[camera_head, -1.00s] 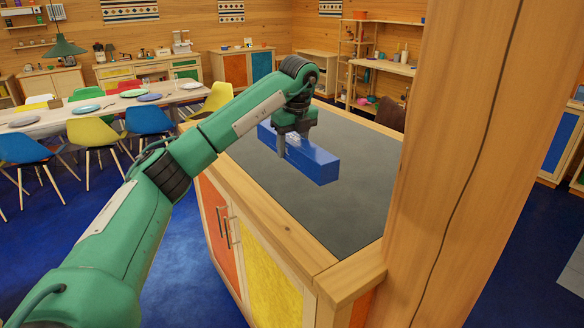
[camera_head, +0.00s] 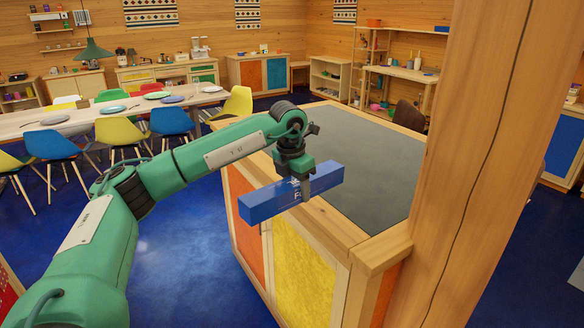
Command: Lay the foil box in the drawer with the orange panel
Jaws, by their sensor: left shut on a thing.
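The foil box (camera_head: 262,205) is a long blue box with white lettering. My left gripper (camera_head: 306,188) is shut on it near its right part and holds it level in the air, in front of the left edge of the wooden island. An orange panel (camera_head: 248,250) is on the island's left face, partly hidden behind the box; it looks closed, and I cannot tell whether it is a drawer or a door. My right gripper is not in view.
The island's dark grey top (camera_head: 365,165) is clear. A yellow panel (camera_head: 302,275) sits beside the orange one. A thick wooden post (camera_head: 470,160) stands close on the right. Blue floor (camera_head: 190,260) lies open left of the island. A dining table (camera_head: 85,118) with chairs stands behind.

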